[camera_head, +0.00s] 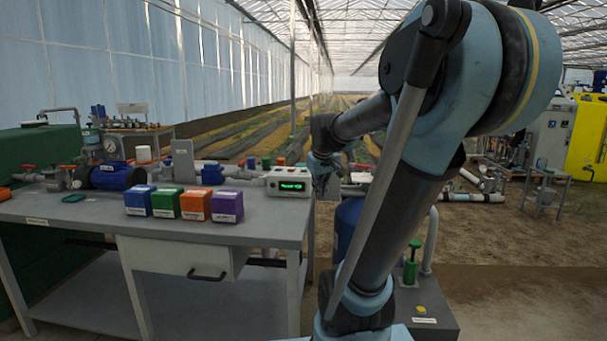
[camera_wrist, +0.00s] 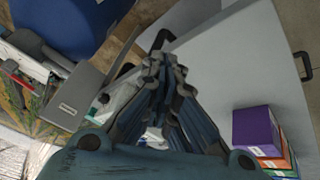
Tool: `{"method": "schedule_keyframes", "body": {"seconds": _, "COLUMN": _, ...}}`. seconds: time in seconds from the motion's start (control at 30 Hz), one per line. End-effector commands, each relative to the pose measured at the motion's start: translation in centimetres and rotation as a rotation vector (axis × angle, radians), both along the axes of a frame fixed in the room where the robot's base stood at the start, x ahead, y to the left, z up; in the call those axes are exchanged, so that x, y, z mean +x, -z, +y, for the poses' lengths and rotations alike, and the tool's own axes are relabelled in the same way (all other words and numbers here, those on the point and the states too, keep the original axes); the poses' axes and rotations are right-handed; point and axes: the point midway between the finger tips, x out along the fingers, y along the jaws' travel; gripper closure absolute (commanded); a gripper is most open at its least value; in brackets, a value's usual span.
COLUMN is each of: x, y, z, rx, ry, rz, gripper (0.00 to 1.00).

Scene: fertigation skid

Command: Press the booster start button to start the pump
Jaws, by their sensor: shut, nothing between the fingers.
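My gripper (camera_head: 323,183) is at the right end of the grey bench, just right of a white box with a lit green display (camera_head: 289,182). In the wrist view my gripper (camera_wrist: 164,62) is shut and empty, its fingers together over the bench edge. The white box shows partly behind the fingers in the wrist view (camera_wrist: 122,96). A yellow button (camera_head: 421,310) sits on a dark labelled base at the lower right, beside a green-topped post (camera_head: 411,262). The labels are too small to read, so I cannot tell which control is the booster start button.
On the bench (camera_head: 75,212) stand blue (camera_head: 139,201), green (camera_head: 166,203), orange (camera_head: 196,205) and purple (camera_head: 227,206) boxes, left of the white box. A blue pump (camera_head: 115,176) and pipes lie farther left. A blue tank (camera_wrist: 70,22) stands beyond the bench.

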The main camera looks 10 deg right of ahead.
Motion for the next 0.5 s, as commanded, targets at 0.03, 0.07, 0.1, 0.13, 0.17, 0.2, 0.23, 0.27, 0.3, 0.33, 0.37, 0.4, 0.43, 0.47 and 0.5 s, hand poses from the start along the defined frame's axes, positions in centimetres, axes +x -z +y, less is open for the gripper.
{"method": "schedule_keyframes", "body": {"seconds": 0.03, "x": 1.6, "y": -0.8, "z": 0.0, "rx": -0.008, "ry": -0.014, "rz": -0.015, "gripper": 1.00}}
{"method": "schedule_keyframes", "body": {"seconds": 0.07, "x": 2.5, "y": -1.2, "z": 0.0, "rx": -0.013, "ry": -0.023, "rz": -0.022, "gripper": 1.00}}
{"method": "schedule_keyframes", "body": {"seconds": 0.1, "x": 3.7, "y": -1.8, "z": 0.1, "rx": -0.022, "ry": -0.036, "rz": -0.035, "gripper": 1.00}}
{"method": "schedule_keyframes", "body": {"seconds": 0.13, "x": 4.6, "y": -2.1, "z": 0.1, "rx": -0.027, "ry": -0.045, "rz": -0.043, "gripper": 1.00}}
{"method": "schedule_keyframes", "body": {"seconds": 0.17, "x": 5.4, "y": -2.5, "z": 0.1, "rx": -0.034, "ry": -0.054, "rz": -0.051, "gripper": 1.00}}
{"method": "schedule_keyframes", "body": {"seconds": 0.2, "x": 6.6, "y": -3.0, "z": 0.1, "rx": -0.041, "ry": -0.067, "rz": -0.063, "gripper": 1.00}}
{"method": "schedule_keyframes", "body": {"seconds": 0.23, "x": 7.5, "y": -3.4, "z": 0.1, "rx": -0.047, "ry": -0.075, "rz": -0.072, "gripper": 1.00}}
{"method": "schedule_keyframes", "body": {"seconds": 0.27, "x": 8.4, "y": -3.7, "z": 0.1, "rx": -0.054, "ry": -0.085, "rz": -0.080, "gripper": 1.00}}
{"method": "schedule_keyframes", "body": {"seconds": 0.3, "x": 9.6, "y": -4.2, "z": 0.1, "rx": -0.062, "ry": -0.097, "rz": -0.092, "gripper": 1.00}}
{"method": "schedule_keyframes", "body": {"seconds": 0.33, "x": 10.5, "y": -4.6, "z": 0.2, "rx": -0.068, "ry": -0.105, "rz": -0.101, "gripper": 1.00}}
{"method": "schedule_keyframes", "body": {"seconds": 0.37, "x": 11.4, "y": -4.9, "z": 0.2, "rx": -0.075, "ry": -0.114, "rz": -0.109, "gripper": 1.00}}
{"method": "schedule_keyframes", "body": {"seconds": 0.4, "x": 12.6, "y": -5.3, "z": 0.2, "rx": -0.084, "ry": -0.127, "rz": -0.120, "gripper": 1.00}}
{"method": "schedule_keyframes", "body": {"seconds": 0.43, "x": 13.5, "y": -5.6, "z": 0.3, "rx": -0.090, "ry": -0.135, "rz": -0.129, "gripper": 1.00}}
{"method": "schedule_keyframes", "body": {"seconds": 0.47, "x": 14.4, "y": -5.9, "z": 0.3, "rx": -0.096, "ry": -0.145, "rz": -0.137, "gripper": 1.00}}
{"method": "schedule_keyframes", "body": {"seconds": 0.5, "x": 15.6, "y": -6.3, "z": 0.3, "rx": -0.105, "ry": -0.157, "rz": -0.148, "gripper": 1.00}}
